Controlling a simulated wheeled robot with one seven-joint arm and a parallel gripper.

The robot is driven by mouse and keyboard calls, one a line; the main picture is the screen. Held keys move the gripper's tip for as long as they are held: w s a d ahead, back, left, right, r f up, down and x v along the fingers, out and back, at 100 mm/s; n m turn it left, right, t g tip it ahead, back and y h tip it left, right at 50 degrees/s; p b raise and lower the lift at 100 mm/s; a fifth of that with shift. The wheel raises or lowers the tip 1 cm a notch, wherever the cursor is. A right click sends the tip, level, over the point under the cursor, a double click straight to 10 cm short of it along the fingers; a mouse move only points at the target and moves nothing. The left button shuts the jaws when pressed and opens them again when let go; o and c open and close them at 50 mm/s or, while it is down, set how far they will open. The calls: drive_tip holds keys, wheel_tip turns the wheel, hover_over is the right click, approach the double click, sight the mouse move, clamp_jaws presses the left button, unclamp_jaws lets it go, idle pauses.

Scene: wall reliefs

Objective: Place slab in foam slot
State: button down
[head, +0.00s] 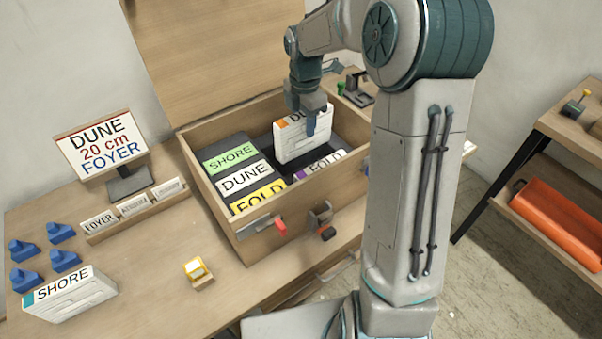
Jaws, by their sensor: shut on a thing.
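My gripper (312,122) is shut on a white slab (302,142) with an orange mark and a partly hidden label that seems to read DUNE. The slab is upright inside or just above the wooden crate (228,215), over its right part.
A sign (103,146) reads DUNE 20 cm FOYER. A card rack (135,208), several blue pieces (60,232), a SHORE slab (70,293) and a yellow item (196,270) are on the table at left. The crate's raised lid (210,45) stands behind. An orange tray (560,222) is at right.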

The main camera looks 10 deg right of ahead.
sight(304, 154)
drive_tip(key=f, duration=0.7)
drive_tip(key=shift+w+f, duration=0.3)
drive_tip(key=shift+f, duration=1.9)
drive_tip(key=shift+f, duration=0.1)
drive_tip(key=shift+f, duration=0.15)
drive_tip(key=c, duration=0.9)
unclamp_jaws()
drive_tip(key=shift+s+f, duration=0.1)
drive_tip(key=shift+f, duration=0.1)
drive_tip(key=shift+s, duration=0.1)
